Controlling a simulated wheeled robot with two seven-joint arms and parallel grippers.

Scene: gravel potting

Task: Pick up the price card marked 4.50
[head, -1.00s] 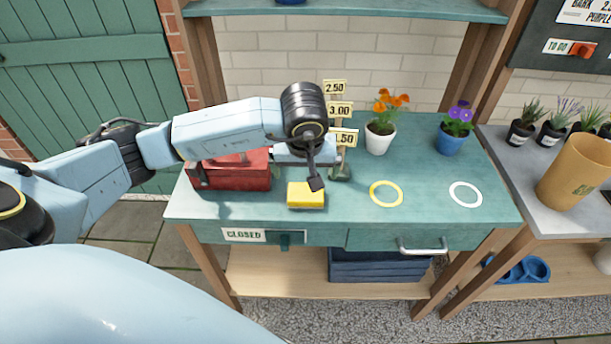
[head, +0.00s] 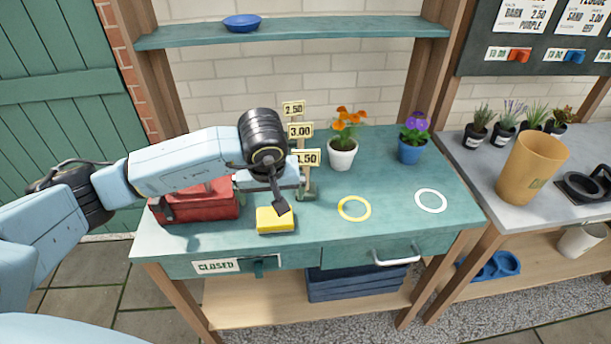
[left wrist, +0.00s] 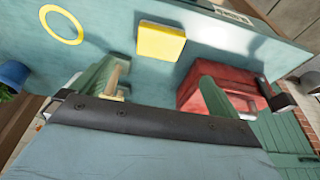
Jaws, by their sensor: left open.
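The price card marked 4.50 (head: 308,158) is the lowest of three yellow cards on a wooden post on the bench. Its left edge is partly covered by my arm, so the first digit is hard to read. Above it are the cards 3.00 (head: 300,130) and 2.50 (head: 293,108). My left gripper (head: 280,196) is just left of the post, low over the bench. In the left wrist view its fingers (left wrist: 157,82) are apart with nothing held between them. The post (left wrist: 115,75) shows there beside the left-hand finger. My right gripper is out of view.
A yellow block (head: 275,221) lies in front of the gripper, and a red toolbox (head: 205,205) stands left. An orange flower pot (head: 342,155) and a blue pot (head: 411,150) stand right of the cards. The bench around the yellow ring (head: 341,212) and white ring (head: 431,192) is clear.

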